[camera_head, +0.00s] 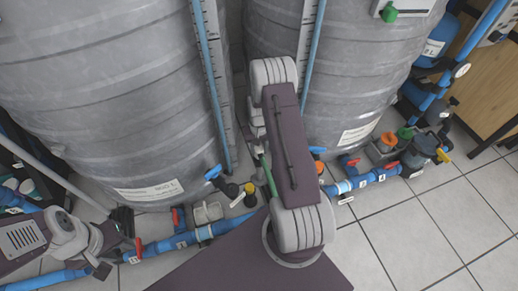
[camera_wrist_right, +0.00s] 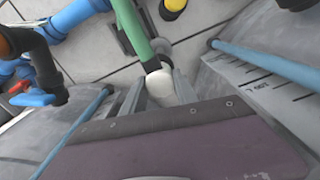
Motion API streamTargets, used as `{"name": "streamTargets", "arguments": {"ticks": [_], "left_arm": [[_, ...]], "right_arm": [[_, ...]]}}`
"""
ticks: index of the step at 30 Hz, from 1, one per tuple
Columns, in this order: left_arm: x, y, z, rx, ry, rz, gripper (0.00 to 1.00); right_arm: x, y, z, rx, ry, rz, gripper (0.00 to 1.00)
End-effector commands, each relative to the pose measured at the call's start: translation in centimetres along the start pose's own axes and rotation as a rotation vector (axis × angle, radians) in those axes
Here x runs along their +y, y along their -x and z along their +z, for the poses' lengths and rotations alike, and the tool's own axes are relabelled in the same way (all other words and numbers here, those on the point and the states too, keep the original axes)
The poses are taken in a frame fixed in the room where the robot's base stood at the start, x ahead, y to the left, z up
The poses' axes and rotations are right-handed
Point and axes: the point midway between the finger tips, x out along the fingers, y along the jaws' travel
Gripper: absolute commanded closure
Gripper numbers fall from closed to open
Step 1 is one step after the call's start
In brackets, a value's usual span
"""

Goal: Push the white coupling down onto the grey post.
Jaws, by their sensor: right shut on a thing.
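The white coupling (camera_wrist_right: 159,85) is between the two grey fingers of my right gripper (camera_wrist_right: 158,92) in the right wrist view. The gripper is shut on it. A green pipe (camera_wrist_right: 133,30) runs up to the coupling; its dark end meets or overlaps it, and I cannot tell which. The grey post is not clearly made out. In the head view my right arm covers most of this spot, and only part of the green pipe (camera_head: 267,174) shows. My left gripper (camera_head: 116,244) is at the lower left with its dark fingers apart, near the blue pipe.
Two large grey tanks (camera_head: 110,95) (camera_head: 335,60) stand either side of my right arm. Blue pipes (camera_head: 160,246) with red-handled valves run along the floor in front. Orange and green caps (camera_head: 388,138) are at the right. Tiled floor (camera_head: 420,230) is clear at the lower right.

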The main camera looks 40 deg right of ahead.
Motion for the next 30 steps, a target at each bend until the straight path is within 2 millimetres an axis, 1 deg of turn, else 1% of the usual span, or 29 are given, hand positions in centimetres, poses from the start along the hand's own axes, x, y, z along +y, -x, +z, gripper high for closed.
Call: {"name": "streamTargets", "arguments": {"ticks": [1,4,22,30], "left_arm": [[-0.01,-0.61,0.06,0.0,0.0,0.0,0.64],[-0.02,-0.72,0.07,0.0,0.0,0.0,0.64],[-0.01,-0.59,0.06,0.0,0.0,0.0,0.64],[0.0,0.06,-0.01,0.0,0.0,0.0,0.64]], "right_arm": [[0.0,-0.62,-0.02,0.001,0.0,0.0,1.0],[0.0,-0.73,-0.02,0.001,0.0,0.0,1.0],[0.0,-0.6,-0.02,0.0,0.0,0.0,1.0],[0.0,-0.5,0.04,-0.001,0.0,0.0,1.0]]}}
